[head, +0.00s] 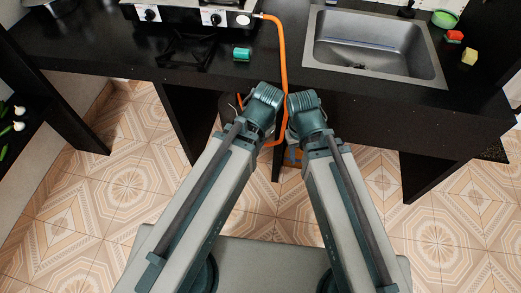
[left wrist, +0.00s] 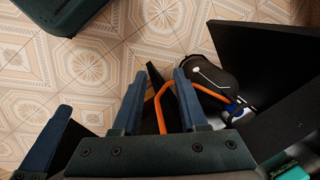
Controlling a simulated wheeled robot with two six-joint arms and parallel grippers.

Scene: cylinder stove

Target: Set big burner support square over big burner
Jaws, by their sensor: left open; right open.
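The black burner support (head: 188,47) lies on the dark counter in front of the stove; its thin bars barely stand out from the black top. The stove (head: 178,20) is cut off by the top edge, so the big burner is not visible. My left gripper (head: 265,97) and right gripper (head: 304,104) are side by side before the counter's front edge, away from the support. In the left wrist view the left gripper (left wrist: 158,90) is open, its fingers apart, with floor and an orange hose beyond. The right gripper is open; its fingertips are mostly hidden in the head view.
An orange gas hose (head: 281,60) runs from the stove down over the counter edge. A teal block (head: 241,54) stands right of the support. A sink (head: 375,45) and sponges (head: 469,57) are at right. A dark cylinder (left wrist: 215,72) is under the counter.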

